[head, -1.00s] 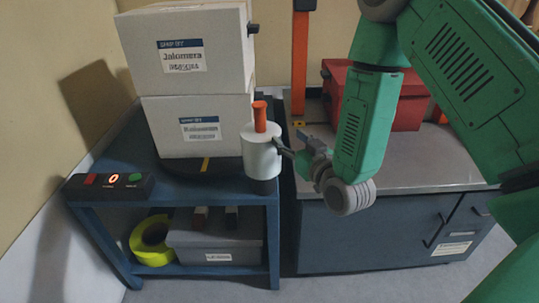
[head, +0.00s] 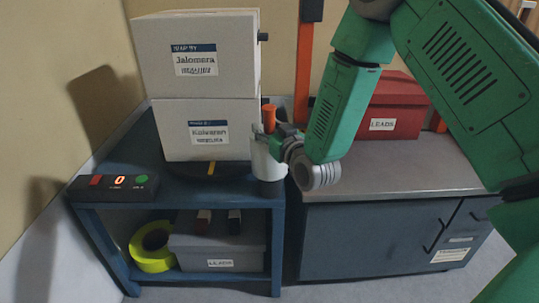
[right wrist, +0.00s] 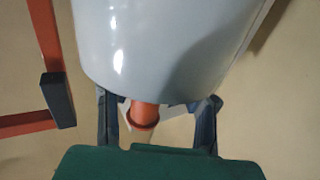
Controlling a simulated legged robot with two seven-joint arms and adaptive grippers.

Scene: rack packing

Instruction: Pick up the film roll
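The film roll is a white cylinder (head: 267,163) with an orange handle (head: 269,118) on top. It stands upright at the right end of the blue table, beside the boxes. My right gripper (head: 279,140) is at the upper right side of the roll, partly hiding it. In the right wrist view the white roll (right wrist: 165,50) fills the upper middle, and its orange handle (right wrist: 145,113) shows between the parted fingers of my right gripper (right wrist: 160,112). The fingers look open, with gaps beside the handle. My left gripper is not in view.
Two stacked white boxes (head: 198,62) stand on the blue table (head: 185,188). A control box with a lit 0 (head: 118,186) is at its left. A grey bin (head: 218,252) and yellow tape roll (head: 150,247) are below. A red box (head: 395,107) sits on the right counter.

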